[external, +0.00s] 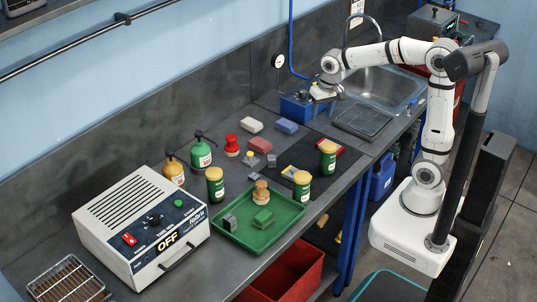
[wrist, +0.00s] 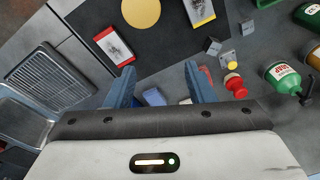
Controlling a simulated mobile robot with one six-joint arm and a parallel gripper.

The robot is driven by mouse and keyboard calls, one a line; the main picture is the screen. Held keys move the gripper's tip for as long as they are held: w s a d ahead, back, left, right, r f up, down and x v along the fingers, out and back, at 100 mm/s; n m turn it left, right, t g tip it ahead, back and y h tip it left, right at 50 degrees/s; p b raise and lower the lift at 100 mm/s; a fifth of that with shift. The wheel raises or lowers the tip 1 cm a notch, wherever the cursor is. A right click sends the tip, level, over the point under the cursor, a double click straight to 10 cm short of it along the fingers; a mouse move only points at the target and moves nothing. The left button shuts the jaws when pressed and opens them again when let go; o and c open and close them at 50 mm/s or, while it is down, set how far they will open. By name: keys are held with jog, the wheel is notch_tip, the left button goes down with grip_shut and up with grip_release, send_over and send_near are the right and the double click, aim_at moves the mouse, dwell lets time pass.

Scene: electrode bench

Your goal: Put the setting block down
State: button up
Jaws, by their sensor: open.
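My gripper (external: 298,108) is open, with its blue fingers low over the back of the bench beside the sink. The wrist view shows its two fingers (wrist: 160,80) apart, with nothing held between them. A small grey block (external: 271,160) stands on the bench left of the black mat; it also shows beyond my fingers in the wrist view (wrist: 212,46). Another grey block (external: 230,222) is in the green tray (external: 291,226). I cannot tell which is the setting block.
Blue (external: 286,126), white (external: 251,125) and reddish (external: 260,145) blocks lie left of my gripper. A red-handled piece (external: 232,145) and a green bottle (external: 201,152) stand farther left. Yellow-lidded jars (external: 328,158) stand nearer the front edge. The sink (external: 385,90) is to the right.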

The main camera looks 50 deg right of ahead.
jog(key=s+d+n, duration=0.2)
jog(key=s+d, duration=0.1)
jog(key=s, duration=0.5)
jog(key=s+d+f+n+t, duration=0.1)
jog(key=s+d+n, duration=0.1)
jog(key=s, duration=0.7)
jog(key=shift+d+f+n+t, duration=0.15)
jog(key=shift+d+n+t, duration=0.15)
jog(key=shift+d, duration=0.2)
jog(key=c, duration=0.4)
jog(key=shift+o, duration=0.2)
